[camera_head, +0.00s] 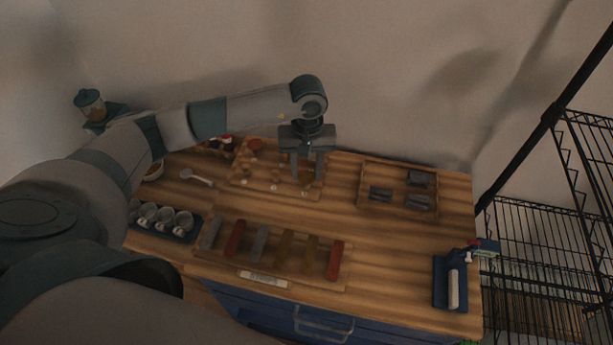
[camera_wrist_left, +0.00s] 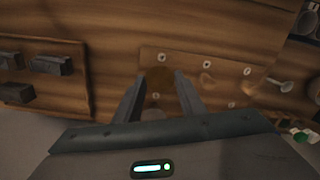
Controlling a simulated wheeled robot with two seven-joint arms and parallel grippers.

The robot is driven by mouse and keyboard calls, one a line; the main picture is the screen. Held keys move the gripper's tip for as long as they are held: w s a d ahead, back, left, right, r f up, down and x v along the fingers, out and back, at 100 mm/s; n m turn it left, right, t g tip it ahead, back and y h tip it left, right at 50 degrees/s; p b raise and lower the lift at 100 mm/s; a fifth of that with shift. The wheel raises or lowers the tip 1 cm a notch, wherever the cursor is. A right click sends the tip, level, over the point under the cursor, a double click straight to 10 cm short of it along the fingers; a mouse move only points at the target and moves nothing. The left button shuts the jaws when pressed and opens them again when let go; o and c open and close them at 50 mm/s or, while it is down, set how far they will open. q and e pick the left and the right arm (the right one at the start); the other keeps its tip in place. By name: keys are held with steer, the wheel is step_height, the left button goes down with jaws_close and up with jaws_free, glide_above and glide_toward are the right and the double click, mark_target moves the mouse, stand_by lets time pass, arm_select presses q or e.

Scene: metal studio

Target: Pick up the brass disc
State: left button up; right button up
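The brass disc (camera_head: 306,176) is a dull brown-gold round piece at the right part of a wooden board (camera_head: 240,182) at the back of the workbench. My left gripper (camera_head: 307,180) points down over it, with one finger on each side. In the left wrist view the disc (camera_wrist_left: 158,85) shows dimly between the two spread fingers (camera_wrist_left: 161,76). The fingers look apart and open; whether they touch the disc's edge is too dark to tell. My right gripper is not in view.
A wooden tray (camera_head: 364,207) with dark blocks stands to the right. In front, a rack holds several coloured bars (camera_head: 334,260). Cups (camera_head: 183,221) sit in a dark tray at left, near a white spoon (camera_head: 195,177). Bare wood (camera_head: 400,250) lies at front right.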

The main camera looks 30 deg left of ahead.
mark_target(311, 177)
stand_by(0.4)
arm_select(q)
steer(key=shift+r+p, duration=0.3)
steer(key=shift+p, duration=0.35)
steer(key=shift+r+b, duration=0.4)
steer(key=shift+b, duration=0.1)
steer(key=r+b, duration=0.1)
steer(key=d+r+b, duration=0.1)
steer(key=r, duration=0.1)
steer(key=shift+w+r, duration=0.15)
steer(key=shift+w, duration=0.05)
steer(key=w+d+r+b, duration=0.2)
steer(key=d+r+b, duration=0.3)
steer(key=d, duration=0.5)
steer(key=shift+d+r, duration=0.25)
steer(key=shift+r, duration=0.65)
steer(key=shift+f, duration=0.1)
